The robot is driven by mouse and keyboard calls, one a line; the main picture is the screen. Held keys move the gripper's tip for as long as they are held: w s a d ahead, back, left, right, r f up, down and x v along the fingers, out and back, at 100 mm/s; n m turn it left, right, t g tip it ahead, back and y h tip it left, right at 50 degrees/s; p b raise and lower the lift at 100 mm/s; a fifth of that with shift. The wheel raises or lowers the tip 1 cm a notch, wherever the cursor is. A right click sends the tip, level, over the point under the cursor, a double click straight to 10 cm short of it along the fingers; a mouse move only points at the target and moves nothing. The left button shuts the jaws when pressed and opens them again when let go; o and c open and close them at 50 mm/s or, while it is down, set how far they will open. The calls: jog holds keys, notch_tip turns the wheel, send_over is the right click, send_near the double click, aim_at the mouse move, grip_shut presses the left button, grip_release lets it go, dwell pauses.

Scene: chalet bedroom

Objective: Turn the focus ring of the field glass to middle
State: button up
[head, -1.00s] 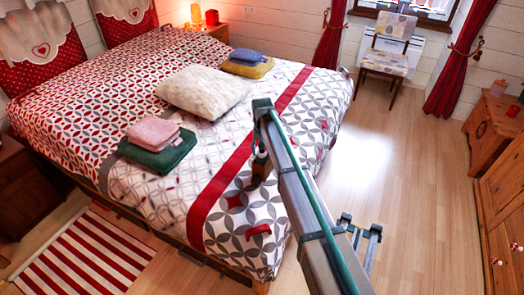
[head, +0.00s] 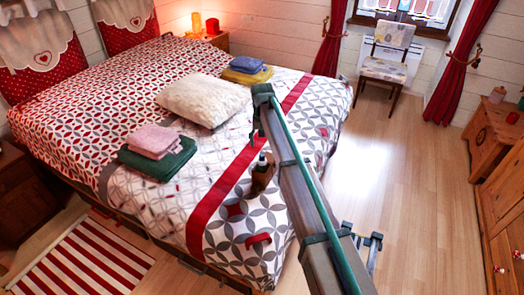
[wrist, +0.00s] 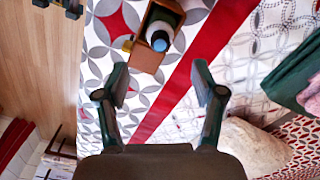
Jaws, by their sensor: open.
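A brown open-topped holder (wrist: 148,54) stands on the bed, near the top of the wrist view. In it is a short dark green tube with a pale band and a blue round end (wrist: 159,41), which looks like the field glass. I cannot make out the focus ring's setting. In the head view the dark tube (head: 262,159) rises from the brown holder (head: 262,178), just left of my arm. My gripper (wrist: 159,72) is open and empty, its two fingers apart, with the holder beyond them in the picture. In the head view its fingers are mostly hidden.
The bed has a red stripe (wrist: 184,82). A cream pillow (head: 203,101), pink towels (head: 154,140) on a green one (head: 157,160), and blue (head: 246,64) and yellow (head: 247,76) towels lie on it. Wooden floor (head: 400,190) is clear to the right.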

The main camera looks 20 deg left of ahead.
jog(key=shift+r, duration=1.25)
jog(key=s+d+f+g, duration=0.1)
jog(key=s+d+f, duration=1)
jog(key=d+f, duration=0.45)
jog(key=s+d+f+g, duration=0.1)
jog(key=s+d+f, duration=1)
jog(key=d+f, duration=0.4)
jog(key=s+d+f+m+g, duration=0.1)
jog(key=s+d+f, duration=0.2)
jog(key=s, duration=0.8)
jog(key=s+d+f+m+g, duration=0.1)
jog(key=s+d+f, duration=0.3)
jog(key=s+d, duration=0.4)
jog(key=s+d+f+m+g, duration=0.2)
jog(key=s+d, duration=0.4)
jog(key=s, duration=0.9)
jog(key=shift+s+d+f+g, duration=0.15)
jog(key=shift+f+g, duration=0.25)
jog(key=shift+f, duration=0.5)
